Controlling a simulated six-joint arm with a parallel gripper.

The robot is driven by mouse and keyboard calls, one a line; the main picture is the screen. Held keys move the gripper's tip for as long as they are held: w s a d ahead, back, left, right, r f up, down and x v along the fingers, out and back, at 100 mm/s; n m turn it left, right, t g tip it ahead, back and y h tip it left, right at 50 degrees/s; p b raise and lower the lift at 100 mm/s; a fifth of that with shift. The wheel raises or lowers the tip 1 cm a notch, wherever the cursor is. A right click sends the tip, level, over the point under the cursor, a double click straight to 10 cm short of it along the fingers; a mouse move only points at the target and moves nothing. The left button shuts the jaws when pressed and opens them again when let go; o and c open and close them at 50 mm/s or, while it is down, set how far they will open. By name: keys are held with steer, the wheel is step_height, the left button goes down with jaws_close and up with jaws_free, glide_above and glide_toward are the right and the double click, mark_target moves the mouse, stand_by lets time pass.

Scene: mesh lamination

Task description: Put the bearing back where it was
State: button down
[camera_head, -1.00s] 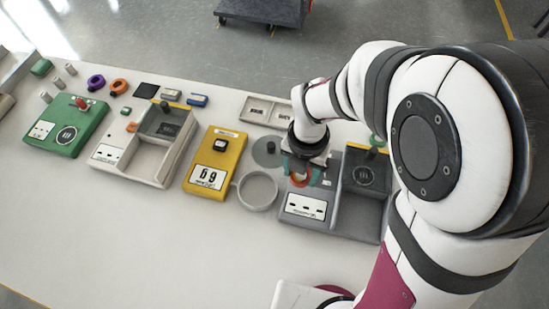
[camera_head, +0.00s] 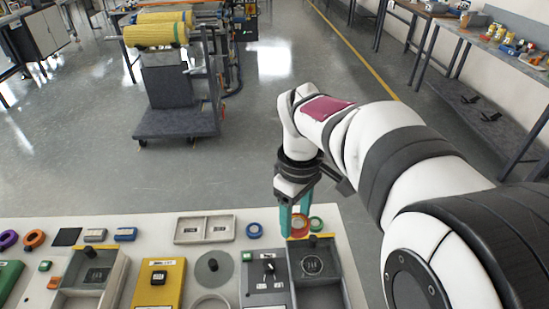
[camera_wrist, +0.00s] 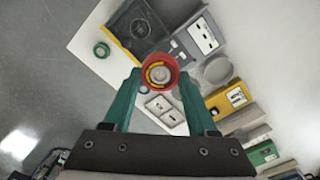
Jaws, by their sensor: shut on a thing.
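The bearing, a red ring with a yellowish inner part (camera_wrist: 160,73), is held between the teal fingertips of my gripper (camera_wrist: 158,78). It also shows in the head view as a red ring (camera_head: 300,226) at the tips of my gripper (camera_head: 297,222). My gripper is shut on it and holds it near the back right of the white table, just behind the grey station (camera_head: 265,293) in the head view. A green ring (camera_head: 316,223) lies to the right and a blue ring (camera_head: 254,230) to the left. The fingers hide part of the bearing in the head view.
A white two-compartment tray (camera_head: 205,240) lies left of the blue ring. A grey disc (camera_head: 213,268), a yellow station (camera_head: 158,285) and a purple ring (camera_head: 8,239) with an orange ring (camera_head: 34,239) stand further left. The floor lies beyond the table's back edge.

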steer(key=w+d+f+n, duration=1)
steer(key=w+f+n, duration=0.1)
steer(key=f, duration=0.1)
steer(key=w+a+f, duration=0.1)
steer(key=a+f, duration=0.1)
steer(key=a, duration=0.1)
steer(key=w+a+f, duration=0.2)
steer(key=a+f, duration=0.1)
steer(key=w+a+f, duration=0.2)
steer(key=a, duration=0.1)
steer(key=shift+a+f, duration=0.15)
steer(key=shift+a, duration=0.25)
steer(key=shift+w+a+f, duration=0.1)
steer(key=shift+f, duration=1.05)
steer(key=shift+a+f, duration=0.1)
steer(key=shift+f, duration=1)
steer(key=shift+c, duration=1)
jaws_free()
